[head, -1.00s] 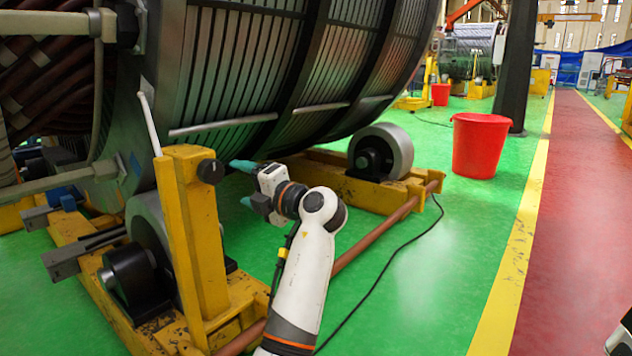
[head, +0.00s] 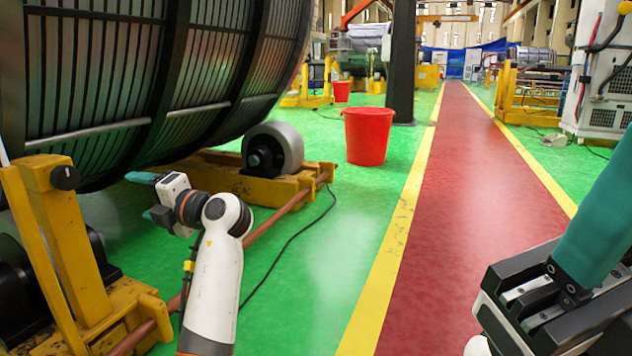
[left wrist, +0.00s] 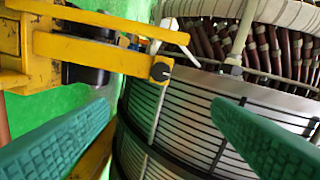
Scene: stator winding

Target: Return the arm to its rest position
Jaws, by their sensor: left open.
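My left arm (head: 214,280) reaches in from the bottom of the head view, and its left gripper (head: 148,196) has two teal fingertips spread apart with nothing between them. It is in front of the large stator drum (head: 120,95), near the yellow post (head: 75,235). In the left wrist view the two teal fingers (left wrist: 163,115) are wide apart, with the slatted drum and yellow frame beyond. My right gripper (head: 597,225) shows only in part at the lower right of the head view, one teal finger and a dark body; its other finger is hidden.
A grey roller (head: 275,148) on a yellow base stands beside the drum, with a copper-coloured bar (head: 270,222) along the floor. A red bucket (head: 368,136) stands behind. The red walkway (head: 450,190) is clear. A cable lies on the green floor.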

